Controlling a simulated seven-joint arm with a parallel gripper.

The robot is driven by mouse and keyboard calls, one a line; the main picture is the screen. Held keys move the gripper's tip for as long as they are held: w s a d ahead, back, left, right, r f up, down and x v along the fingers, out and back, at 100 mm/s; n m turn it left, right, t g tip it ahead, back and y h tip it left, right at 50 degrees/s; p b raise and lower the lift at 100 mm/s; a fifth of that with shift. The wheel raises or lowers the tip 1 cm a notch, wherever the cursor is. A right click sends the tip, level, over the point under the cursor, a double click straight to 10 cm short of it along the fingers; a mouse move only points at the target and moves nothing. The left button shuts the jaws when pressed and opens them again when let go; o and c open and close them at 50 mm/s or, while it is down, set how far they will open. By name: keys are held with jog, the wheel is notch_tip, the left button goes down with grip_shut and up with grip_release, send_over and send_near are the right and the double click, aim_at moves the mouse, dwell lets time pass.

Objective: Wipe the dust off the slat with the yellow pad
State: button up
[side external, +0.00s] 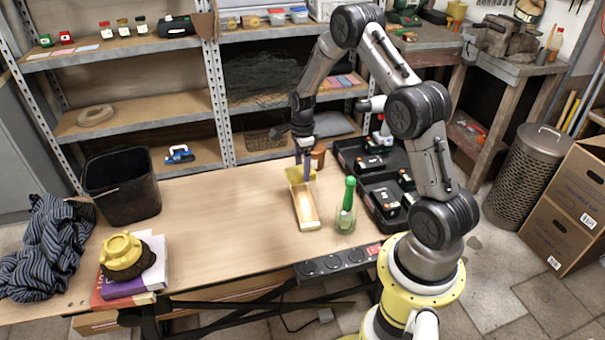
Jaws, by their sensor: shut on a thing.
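The slat (307,209) is a pale wooden piece lying on the workbench, running from the back toward the front edge. A lighter patch shows along its upper face; I cannot tell how much of it is dust. The yellow pad (296,175) is at the far end of the slat, just below my fingers. My gripper (304,160) points down there and is shut on the pad. The pad looks to be at or just over the slat's far end; I cannot tell if it touches.
A reddish-brown pot (318,157) is beside my gripper. A black bin (121,184), striped cloth (46,245) and books (135,284) occupy the left. Bench between is clear.

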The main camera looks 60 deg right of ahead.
aim_at(303, 183)
jog(key=shift+r, duration=1.5)
jog(key=shift+f, duration=0.1)
jog(key=shift+f, duration=3.85)
jog(key=shift+s+a+f, duration=0.15)
jog(key=shift+s+a, duration=0.35)
jog(key=shift+a, duration=0.15)
jog(key=shift+s+a, duration=1.6)
jog(key=shift+a, duration=0.3)
jog(key=shift+s+a, duration=1.6)
jog(key=shift+a, duration=0.3)
jog(key=shift+w+d, duration=1.2)
jog(key=shift+d, duration=0.25)
jog(key=shift+w+d, duration=1.2)
jog(key=shift+d, duration=0.25)
jog(key=shift+w+d, duration=1.2)
jog(key=shift+d, duration=0.25)
jog(key=shift+w+d+r, duration=0.15)
jog(key=shift+r, duration=3.95)
